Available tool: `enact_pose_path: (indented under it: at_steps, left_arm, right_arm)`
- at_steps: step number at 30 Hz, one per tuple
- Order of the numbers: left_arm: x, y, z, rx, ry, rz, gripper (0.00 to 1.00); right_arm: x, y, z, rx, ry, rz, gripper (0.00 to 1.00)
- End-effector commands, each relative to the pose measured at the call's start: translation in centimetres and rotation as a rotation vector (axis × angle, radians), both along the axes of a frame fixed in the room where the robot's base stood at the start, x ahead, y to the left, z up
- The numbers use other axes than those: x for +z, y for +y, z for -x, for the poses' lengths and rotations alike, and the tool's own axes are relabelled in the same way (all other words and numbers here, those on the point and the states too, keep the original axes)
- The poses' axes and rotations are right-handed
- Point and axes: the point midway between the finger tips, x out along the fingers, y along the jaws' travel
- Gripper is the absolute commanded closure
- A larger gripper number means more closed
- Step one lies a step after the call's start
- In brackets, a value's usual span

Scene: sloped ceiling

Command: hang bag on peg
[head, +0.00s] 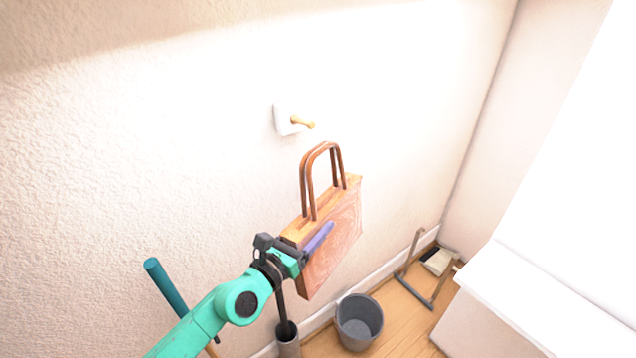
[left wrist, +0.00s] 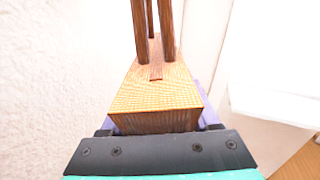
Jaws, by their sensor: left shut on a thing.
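The bag (head: 338,231) is a wood-patterned, boxy bag with two brown looped handles standing up from its top. It hangs in the air in front of the wall, upright with a slight tilt in the head view. In the left wrist view the bag (left wrist: 155,92) lies between the fingers, handles pointing up. The peg (head: 302,122) is a short wooden knob on a white wall plate. In the head view, the handle tops show just below and right of it, apart from it.
A grey bucket (head: 359,322) stands on the wooden floor below the bag. A dark cylinder (head: 288,340) stands beside it, and a teal-topped stick (head: 166,286) leans near the wall. A white ledge (head: 545,290) fills the right. The wall around the peg is bare.

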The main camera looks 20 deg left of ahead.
Motion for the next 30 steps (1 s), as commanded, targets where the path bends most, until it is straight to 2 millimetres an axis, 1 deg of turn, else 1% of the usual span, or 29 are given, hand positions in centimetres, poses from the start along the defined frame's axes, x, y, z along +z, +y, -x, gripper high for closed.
enact_pose_path:
  at_steps: [1, 3, 6, 11, 17, 30]
  left_arm:
    - [3.1, -0.1, -0.6, -0.019, -0.022, -0.032, 1.0]
    - [4.7, -0.3, -1.1, -0.045, -0.034, -0.079, 1.0]
    - [5.7, -0.4, -1.4, -0.067, -0.042, -0.117, 1.0]
    - [5.4, -0.2, -1.7, -0.072, -0.043, -0.128, 1.0]
    - [5.1, 0.8, -2.5, -0.07, -0.044, -0.127, 1.0]
    - [4.9, 3.0, -4.3, -0.07, -0.043, -0.126, 1.0]
  right_arm:
    - [1.6, 0.1, 0.2, 0.0, 0.003, -0.001, 0.28]
    - [2.1, 0.2, 0.4, 0.0, 0.007, -0.003, 0.28]
    - [2.3, 0.2, 0.5, 0.0, 0.009, -0.002, 0.28]
    - [1.6, 0.1, 0.4, 0.001, 0.006, -0.002, 0.28]
    - [0.4, -0.2, -0.1, 0.002, -0.001, 0.003, 0.28]
    - [-2.3, -0.4, -0.2, 0.001, -0.003, 0.005, 0.28]
